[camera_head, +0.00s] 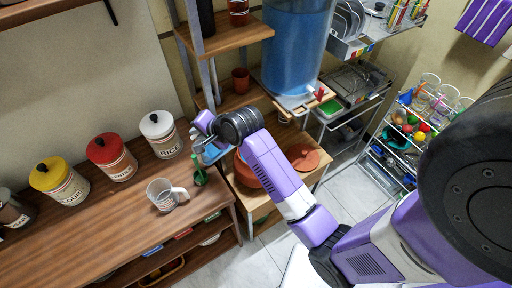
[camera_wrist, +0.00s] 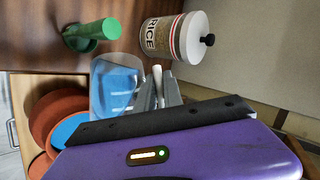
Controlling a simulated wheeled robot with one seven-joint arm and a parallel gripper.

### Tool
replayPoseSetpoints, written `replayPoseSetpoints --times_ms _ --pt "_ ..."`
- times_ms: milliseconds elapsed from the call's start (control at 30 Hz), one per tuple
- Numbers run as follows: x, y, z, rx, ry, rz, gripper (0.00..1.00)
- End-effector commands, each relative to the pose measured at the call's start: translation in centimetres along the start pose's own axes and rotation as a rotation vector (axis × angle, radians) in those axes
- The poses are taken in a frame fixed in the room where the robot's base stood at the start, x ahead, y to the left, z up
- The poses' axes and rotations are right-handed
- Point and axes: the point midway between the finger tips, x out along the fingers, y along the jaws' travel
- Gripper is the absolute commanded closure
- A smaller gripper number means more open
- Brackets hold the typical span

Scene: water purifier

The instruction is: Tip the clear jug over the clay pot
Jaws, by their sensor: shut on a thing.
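My gripper (camera_head: 204,138) is shut on the pale handle of a clear jug (camera_head: 211,155) holding blue liquid. In the wrist view the jug (camera_wrist: 117,88) is large and close, its handle between the gripper's fingers (camera_wrist: 158,92). The brown-orange clay pot (camera_head: 246,172) stands on a wooden shelf just right of and below the jug. In the wrist view the pot (camera_wrist: 42,112) is partly hidden, with a blue surface showing inside it. I cannot tell the jug's exact tilt. A clay lid (camera_head: 303,157) lies right of the pot.
Another clear jug (camera_head: 166,195) stands on the wooden counter (camera_head: 110,225). A green object (camera_head: 199,172) stands at the counter's edge, near my gripper. The rice canister (camera_head: 160,134) is close left. A blue water tank (camera_head: 296,45) stands behind.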

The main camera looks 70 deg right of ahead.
Motion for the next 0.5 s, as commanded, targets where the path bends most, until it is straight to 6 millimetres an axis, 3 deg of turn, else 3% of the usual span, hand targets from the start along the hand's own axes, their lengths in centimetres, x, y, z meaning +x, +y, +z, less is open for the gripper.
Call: replayPoseSetpoints --times_ms 67,500 --pt "0.7 0.0 0.9 -0.054 0.028 0.04 1.0" --pt "1.7 0.4 1.5 -0.131 0.087 0.129 1.0"
